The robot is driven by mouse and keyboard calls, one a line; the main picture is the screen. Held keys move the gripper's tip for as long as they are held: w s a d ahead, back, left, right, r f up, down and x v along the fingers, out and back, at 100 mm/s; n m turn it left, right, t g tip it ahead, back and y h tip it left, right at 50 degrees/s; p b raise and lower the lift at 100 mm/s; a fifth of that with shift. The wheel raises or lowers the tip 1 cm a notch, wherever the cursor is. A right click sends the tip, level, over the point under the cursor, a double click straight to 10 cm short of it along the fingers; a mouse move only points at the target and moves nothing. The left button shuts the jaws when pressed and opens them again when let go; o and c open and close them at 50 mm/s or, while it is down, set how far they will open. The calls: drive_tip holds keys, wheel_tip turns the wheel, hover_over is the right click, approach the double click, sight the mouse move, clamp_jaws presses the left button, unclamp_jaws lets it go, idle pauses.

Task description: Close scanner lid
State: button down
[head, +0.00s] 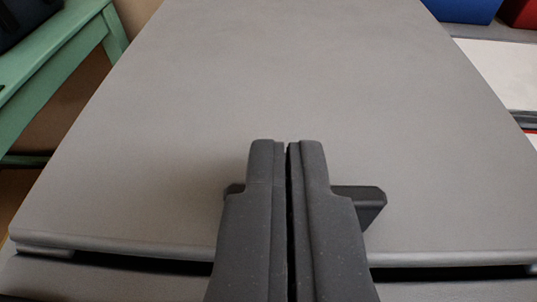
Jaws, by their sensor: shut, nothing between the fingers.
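The scanner lid (290,80) is a wide, flat grey panel that fills most of the head view. It lies down over the scanner body (120,283), whose front shows along the bottom. A thin dark gap runs under the lid's front edge. I cannot tell whether the lid is fully seated. My gripper (286,150) is shut and empty, with its fingers side by side over the front middle of the lid. I cannot tell whether the fingertips touch it. A dark bar shows on both sides behind the fingers. The fingers hide the middle of the front edge.
A green table (50,75) with a dark item (22,18) on it stands at the left. White paper (503,72) lies at the right. A blue object (460,9) and a red object (520,13) sit at the top right.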

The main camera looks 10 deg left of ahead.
drive_tip(key=shift+g, duration=0.5)
drive_tip(key=f, duration=0.1)
drive_tip(key=d+f, duration=0.1)
drive_tip(key=f, duration=0.2)
drive_tip(key=shift+s+d, duration=0.3)
drive_tip(key=shift+d, duration=0.1)
drive_tip(key=shift+t, duration=0.3)
drive_tip(key=r, duration=0.2)
drive_tip(key=r+p, duration=0.1)
drive_tip(key=r, duration=0.1)
drive_tip(key=a+r, duration=0.1)
drive_tip(key=r, duration=0.1)
drive_tip(key=shift+w+r, duration=0.25)
drive_tip(key=shift+w, duration=0.05)
drive_tip(key=shift+s+a, duration=0.15)
drive_tip(key=shift+s, duration=0.35)
drive_tip(key=shift+s+p, duration=0.4)
drive_tip(key=shift+s, duration=0.3)
drive_tip(key=shift+s+f+p, duration=0.2)
drive_tip(key=shift+s+f, duration=0.15)
drive_tip(key=shift+s, duration=0.8)
drive_tip(key=shift+s+f+p, duration=0.2)
drive_tip(key=shift+s+f, duration=0.15)
drive_tip(key=shift+s, duration=0.85)
drive_tip(key=shift+s+f+p, duration=0.2)
drive_tip(key=shift+s+f, duration=0.15)
drive_tip(key=shift+s, duration=0.8)
